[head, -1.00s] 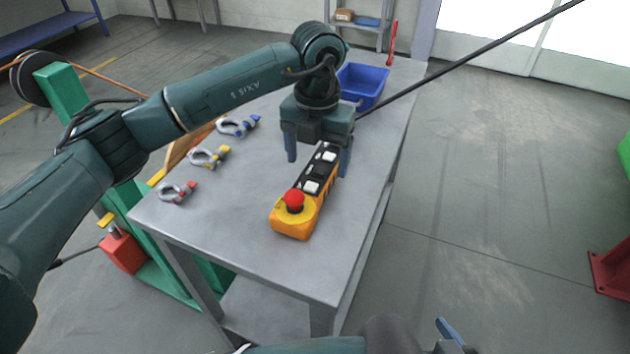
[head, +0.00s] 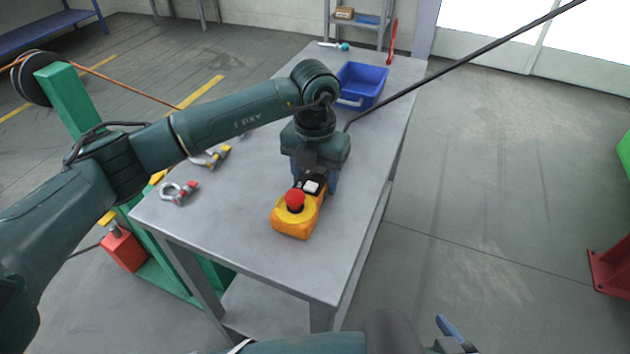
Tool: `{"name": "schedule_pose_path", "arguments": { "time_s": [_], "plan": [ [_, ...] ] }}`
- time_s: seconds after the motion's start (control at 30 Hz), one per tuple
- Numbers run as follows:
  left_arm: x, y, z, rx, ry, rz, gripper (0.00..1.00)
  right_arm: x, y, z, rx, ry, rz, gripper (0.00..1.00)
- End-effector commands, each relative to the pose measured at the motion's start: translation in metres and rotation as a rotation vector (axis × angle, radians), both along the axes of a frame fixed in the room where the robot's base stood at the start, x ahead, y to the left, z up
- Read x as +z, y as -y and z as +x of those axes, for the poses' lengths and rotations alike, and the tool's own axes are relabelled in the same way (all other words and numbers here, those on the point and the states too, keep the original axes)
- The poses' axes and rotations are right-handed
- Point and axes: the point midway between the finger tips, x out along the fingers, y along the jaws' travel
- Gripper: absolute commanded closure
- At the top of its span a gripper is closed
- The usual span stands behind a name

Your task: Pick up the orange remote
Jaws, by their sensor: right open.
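The orange remote (head: 292,219) lies on the grey table, its red mushroom button at the near end. Its far part is hidden under my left gripper. My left gripper (head: 315,185) is low over the far half of the remote, pointing down, with blue fingers beside it. Whether the fingers touch the remote or are shut on it cannot be told, as the wrist covers them. My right gripper (head: 450,335) shows only partly at the bottom edge, away from the table, with one blue finger visible; it is open.
Shackles with red pins (head: 180,192) and yellow pins (head: 212,157) lie on the left of the table (head: 240,235). A blue bin (head: 362,85) stands at the back. A dark rod or cable (head: 460,62) runs diagonally behind my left gripper. The table's near right part is clear.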

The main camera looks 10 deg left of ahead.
Motion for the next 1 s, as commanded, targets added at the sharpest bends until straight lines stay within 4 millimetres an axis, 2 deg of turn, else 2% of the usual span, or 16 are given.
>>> {"name": "schedule_pose_path", "arguments": {
  "time_s": [0.07, 0.47, 0.77, 0.87, 1.0],
  "plan": [
    [0.000, 0.000, 0.000, 0.000, 0.000, 0.000, 0.52, 0.000, 0.000, 0.000, 0.000, 0.000, 0.000, 0.22],
    [0.000, 0.000, 0.000, 0.000, 0.000, 0.000, 0.85, 0.000, 0.000, 0.000, 0.000, 0.000, 0.000, 0.22],
    [0.007, 0.000, 0.001, 0.000, 0.004, -0.002, 0.85, 0.000, 0.000, 0.000, 0.000, 0.000, 0.000, 0.22],
    [0.019, 0.000, 0.001, -0.001, 0.006, -0.002, 0.85, -0.001, 0.000, 0.000, -0.001, 0.001, 0.001, 0.22],
    [0.048, 0.000, 0.002, -0.001, 0.008, -0.003, 0.85, -0.002, 0.000, 0.000, -0.001, 0.000, 0.003, 0.22]
  ]
}}
